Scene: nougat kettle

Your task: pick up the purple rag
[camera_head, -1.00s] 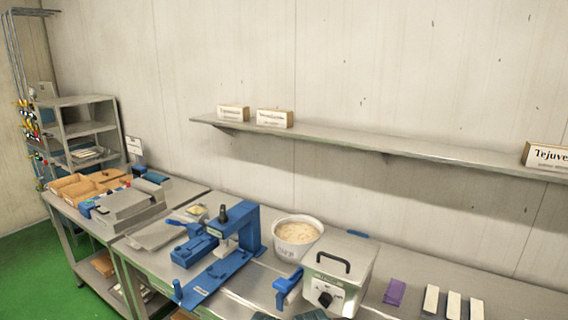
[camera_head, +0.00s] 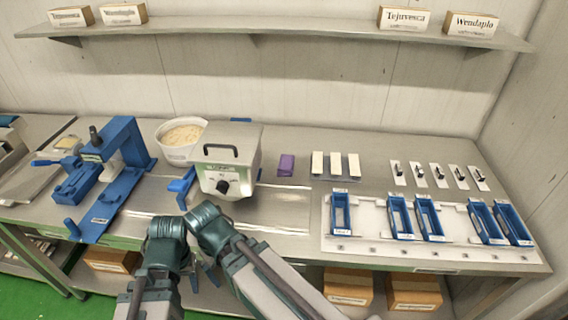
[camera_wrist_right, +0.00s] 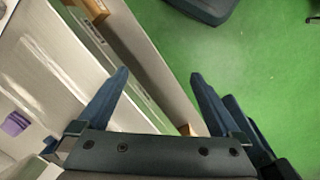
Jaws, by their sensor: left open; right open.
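The purple rag (camera_head: 286,165) lies folded on the steel table, just right of the white kettle machine. It also shows at the left edge of the right wrist view (camera_wrist_right: 16,124). My left gripper (camera_head: 203,277) is open and low at the table's front edge, left of the rag and well in front of it. It is partly hidden by my arms. My right gripper (camera_wrist_right: 160,78) is open and empty, with its fingers over the table's front edge and the green floor, apart from the rag. In the head view I cannot make out its fingers clearly.
The kettle machine (camera_head: 225,181) and blue press (camera_head: 113,165) stand left of the rag. White blocks (camera_head: 335,164) stand close on its right. A white board (camera_head: 377,245) with blue trays is further right. Bare steel lies in front of the rag. A shelf (camera_head: 290,37) hangs above.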

